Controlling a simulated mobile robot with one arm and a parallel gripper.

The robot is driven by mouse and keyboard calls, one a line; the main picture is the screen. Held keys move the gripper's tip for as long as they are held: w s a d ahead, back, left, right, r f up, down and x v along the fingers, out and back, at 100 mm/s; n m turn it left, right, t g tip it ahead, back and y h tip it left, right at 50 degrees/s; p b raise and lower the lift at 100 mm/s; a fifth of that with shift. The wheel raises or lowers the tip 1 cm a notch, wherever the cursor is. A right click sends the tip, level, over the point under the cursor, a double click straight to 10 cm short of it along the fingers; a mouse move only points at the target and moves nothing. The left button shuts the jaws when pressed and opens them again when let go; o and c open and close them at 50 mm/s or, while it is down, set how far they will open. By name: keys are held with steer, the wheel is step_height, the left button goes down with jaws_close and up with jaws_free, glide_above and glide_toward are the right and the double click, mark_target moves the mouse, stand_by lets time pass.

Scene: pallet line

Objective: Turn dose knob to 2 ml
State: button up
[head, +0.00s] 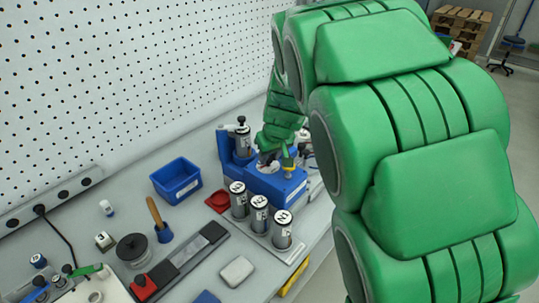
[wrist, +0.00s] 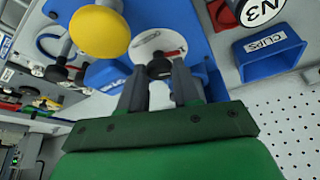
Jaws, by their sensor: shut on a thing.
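The dose knob (wrist: 159,69) is black and sits on a round white dial (wrist: 156,42) with a red mark at its right side, in the wrist view. My gripper (wrist: 158,76) is shut on the knob, one grey finger on each side. The dial is fixed to a blue dosing station (head: 277,186), which stands on the bench in the head view. There my gripper (head: 270,157) reaches down onto the station's top from behind my green arm. The knob is mostly hidden in the head view. The dial's numbers are too small to read.
A yellow round-topped part (wrist: 100,31) stands close to my gripper. Several steel canisters (head: 259,212) stand in front of the station. A blue bin (head: 177,181) labelled CLIPS is to the left, near a wooden-handled tool (head: 156,213). A white perforated wall (head: 120,70) backs the bench.

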steer(key=shift+m, duration=0.3)
steer(key=m+h, duration=0.1)
steer(key=m, duration=0.2)
steer(key=shift+a+h, duration=0.1)
steer(key=shift+h, duration=0.3)
steer(key=shift+a+m+h, duration=0.1)
steer(key=shift+m+h, duration=0.3)
steer(key=shift+m, duration=0.85)
steer(key=shift+a+m+h, duration=0.1)
steer(key=shift+m+h, duration=0.3)
steer(key=shift+m, duration=0.85)
steer(key=o, duration=1.1)
steer(key=shift+c, duration=0.2)
steer(key=shift+r, duration=0.1)
steer(key=v, duration=0.7)
steer(key=shift+s+r, duration=0.15)
steer(key=shift+r, duration=0.15)
